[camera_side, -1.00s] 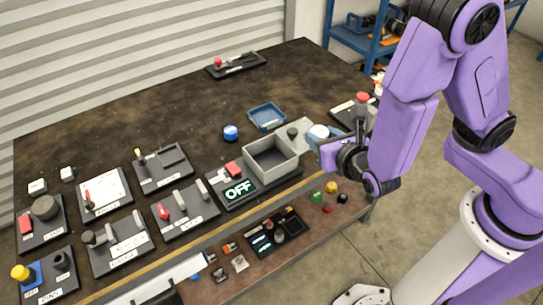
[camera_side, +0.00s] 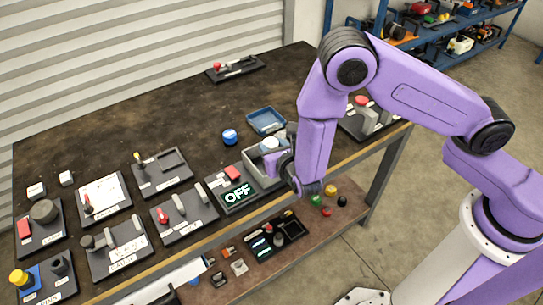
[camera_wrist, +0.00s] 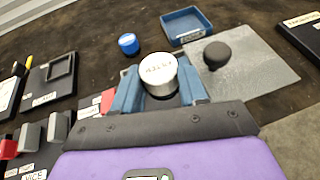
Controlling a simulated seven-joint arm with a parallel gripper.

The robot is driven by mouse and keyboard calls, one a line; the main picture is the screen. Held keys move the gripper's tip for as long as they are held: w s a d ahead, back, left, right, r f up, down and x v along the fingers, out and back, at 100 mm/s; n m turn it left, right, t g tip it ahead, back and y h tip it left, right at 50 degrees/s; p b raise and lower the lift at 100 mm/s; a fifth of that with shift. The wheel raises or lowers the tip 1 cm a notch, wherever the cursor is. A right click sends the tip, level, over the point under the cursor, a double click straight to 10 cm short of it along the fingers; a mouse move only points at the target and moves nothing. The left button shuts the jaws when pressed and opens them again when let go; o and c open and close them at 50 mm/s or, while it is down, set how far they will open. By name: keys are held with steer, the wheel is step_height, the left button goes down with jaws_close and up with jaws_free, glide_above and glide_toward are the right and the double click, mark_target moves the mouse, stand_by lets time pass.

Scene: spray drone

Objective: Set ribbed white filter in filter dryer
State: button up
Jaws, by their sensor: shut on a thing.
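The white filter (camera_wrist: 158,73), a short cylinder with lettering on its top, is upright between the blue fingers of my gripper (camera_wrist: 158,88), which is shut on it. Its ribs cannot be made out. In the side view the filter (camera_side: 269,143) is over the open grey box of the filter dryer (camera_side: 252,167). My gripper (camera_side: 273,157) hides much of the box, so I cannot tell how deep the filter sits. The dryer's display (camera_side: 238,194) reads OFF, with a red switch (camera_side: 232,172) beside it. In the wrist view, my gripper covers most of the dryer.
A blue tray (camera_side: 266,121) and a blue round cap (camera_side: 230,137) stand behind the dryer. Several switch panels (camera_side: 185,212) fill the left. The back middle of the table is clear.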

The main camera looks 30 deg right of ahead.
steer(key=shift+w+a+f, duration=0.1)
steer(key=shift+w+f, duration=0.15)
steer(key=shift+f, duration=1.6)
steer(key=shift+s+f, duration=0.1)
steer(key=shift+f, duration=0.55)
